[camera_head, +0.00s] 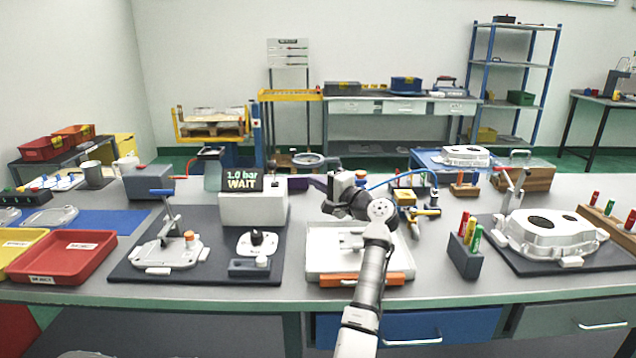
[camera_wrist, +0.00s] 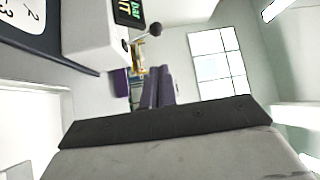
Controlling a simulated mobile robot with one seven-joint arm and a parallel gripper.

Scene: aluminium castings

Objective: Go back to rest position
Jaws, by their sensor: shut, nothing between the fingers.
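My gripper (camera_head: 312,182) is raised above the back of the bench, its purple fingers pointing left, close to the right side of the white display box (camera_head: 254,205) in the picture. In the wrist view my gripper's purple fingers (camera_wrist: 157,84) lie together with nothing between them. The display box (camera_wrist: 92,28) shows at the upper left there. My arm reaches up from the bottom of the head view and bends left over the white tray (camera_head: 318,262) with an orange front edge.
A dark mat (camera_head: 125,268) with a clamp fixture and castings lies left of the tray. A large casting (camera_head: 552,236) sits on the right mat, beside a holder (camera_head: 464,260) of coloured plugs. Red (camera_head: 62,258) and yellow trays stand far left. The air above the bench is mostly free.

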